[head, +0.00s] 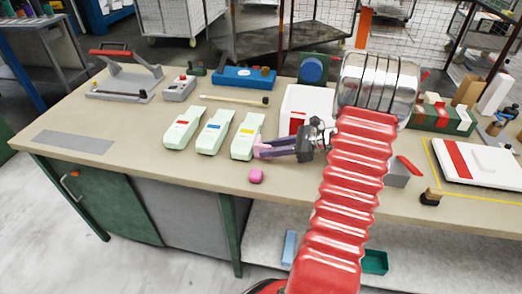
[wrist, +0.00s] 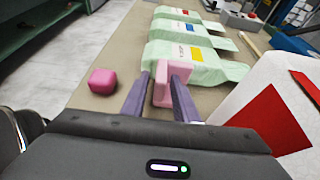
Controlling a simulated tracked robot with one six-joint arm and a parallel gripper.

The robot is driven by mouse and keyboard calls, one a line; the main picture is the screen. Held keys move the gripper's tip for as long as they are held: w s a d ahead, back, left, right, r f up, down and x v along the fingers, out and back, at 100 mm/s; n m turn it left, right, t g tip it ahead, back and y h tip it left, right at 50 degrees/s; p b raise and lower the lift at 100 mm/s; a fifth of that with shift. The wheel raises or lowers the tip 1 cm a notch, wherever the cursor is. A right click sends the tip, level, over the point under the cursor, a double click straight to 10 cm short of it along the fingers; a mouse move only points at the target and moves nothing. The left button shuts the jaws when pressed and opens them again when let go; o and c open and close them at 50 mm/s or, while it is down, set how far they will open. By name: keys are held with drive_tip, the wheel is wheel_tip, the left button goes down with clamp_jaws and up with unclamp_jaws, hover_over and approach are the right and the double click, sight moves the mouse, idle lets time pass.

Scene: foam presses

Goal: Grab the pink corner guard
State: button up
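A pink piece with a raised block and a narrower lower part, looking like the corner guard (wrist: 163,90), stands at the near end of the pale green packet with the yellow label (wrist: 182,54). My gripper (wrist: 160,84) has its two purple fingers on either side of the guard's lower part. The fingers are apart, and a thin gap shows beside the left one. The right finger covers part of the guard. In the head view my gripper (head: 258,148) reaches left to that packet (head: 246,136), and the guard is mostly hidden by the fingers.
A darker pink rounded block (head: 256,176) lies apart near the table's front edge; it also shows in the wrist view (wrist: 102,81). Two more pale green packets (head: 213,131) lie to the left. A white box with a red patch (head: 303,105) stands close behind my gripper.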

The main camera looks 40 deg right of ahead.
clamp_jaws()
idle(0.3)
wheel_tip(320, 180, up, 10)
drive_tip(key=shift+r, duration=0.1)
idle(0.5)
idle(0.4)
